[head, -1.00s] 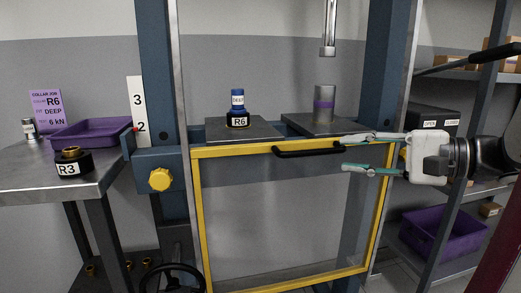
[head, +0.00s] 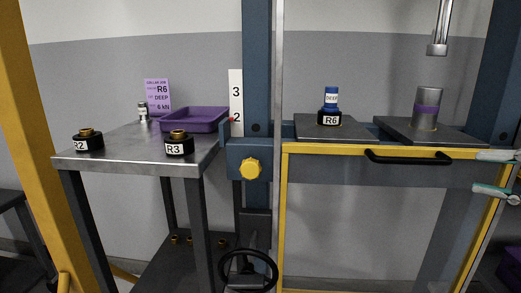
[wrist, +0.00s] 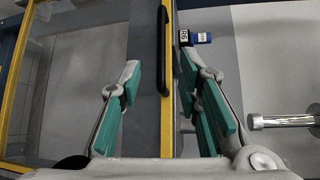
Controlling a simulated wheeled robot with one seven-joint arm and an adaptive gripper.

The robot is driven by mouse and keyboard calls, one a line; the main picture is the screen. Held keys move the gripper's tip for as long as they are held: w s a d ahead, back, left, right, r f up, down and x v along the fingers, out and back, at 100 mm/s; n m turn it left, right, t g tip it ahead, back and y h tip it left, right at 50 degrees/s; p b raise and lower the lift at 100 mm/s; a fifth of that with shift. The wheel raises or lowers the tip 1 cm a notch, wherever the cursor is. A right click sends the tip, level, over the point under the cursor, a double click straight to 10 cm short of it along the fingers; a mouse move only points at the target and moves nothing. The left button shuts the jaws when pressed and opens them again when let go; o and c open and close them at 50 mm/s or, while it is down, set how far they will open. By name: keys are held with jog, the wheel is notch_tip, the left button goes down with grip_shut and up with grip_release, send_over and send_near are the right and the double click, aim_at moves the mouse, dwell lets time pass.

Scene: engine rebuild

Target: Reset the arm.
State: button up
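My gripper (head: 478,172) is at the right edge of the head view, with only its teal-padded fingertips showing. The fingers are apart and empty, just right of the black handle (head: 408,157) on the yellow-framed guard (head: 284,215). In the wrist view my gripper (wrist: 160,68) is also open. The black handle (wrist: 163,50) appears between the fingers there, with no visible grip on it. The rest of the arm is out of the head view.
The R6 collar (head: 330,118) with a blue piece on top and a grey cylinder (head: 428,108) stand on press plates below the ram (head: 438,48). Left, a bench (head: 130,150) holds collars R2 (head: 88,142) and R3 (head: 179,146) and a purple tray (head: 190,127). A yellow post (head: 30,130) stands far left.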

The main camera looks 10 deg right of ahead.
jog(key=s+a+f+n+g+y, duration=0.1)
jog(key=a+f+n+g, duration=0.1)
jog(key=a+g, duration=0.35)
jog(key=s+a+f+n+g, duration=0.2)
jog(key=a, duration=0.7)
jog(key=s+a+f+n+g+y, duration=0.1)
jog(key=a+f+n+g, duration=0.25)
jog(key=a, duration=0.35)
jog(key=s+a+f+n+g+h, duration=0.1)
jog(key=s+f+n+g+h, duration=0.3)
jog(key=s+f+h, duration=0.5)
notch_tip(320, 180, up, 36)
jog(key=n+t+h+p, duration=0.1)
jog(key=t+p, duration=0.4)
jog(key=p, duration=2.8)
jog(key=shift+s+d+r+n, duration=0.25)
jog(key=shift+s+d+n, duration=0.1)
jog(key=shift+d+n, duration=0.15)
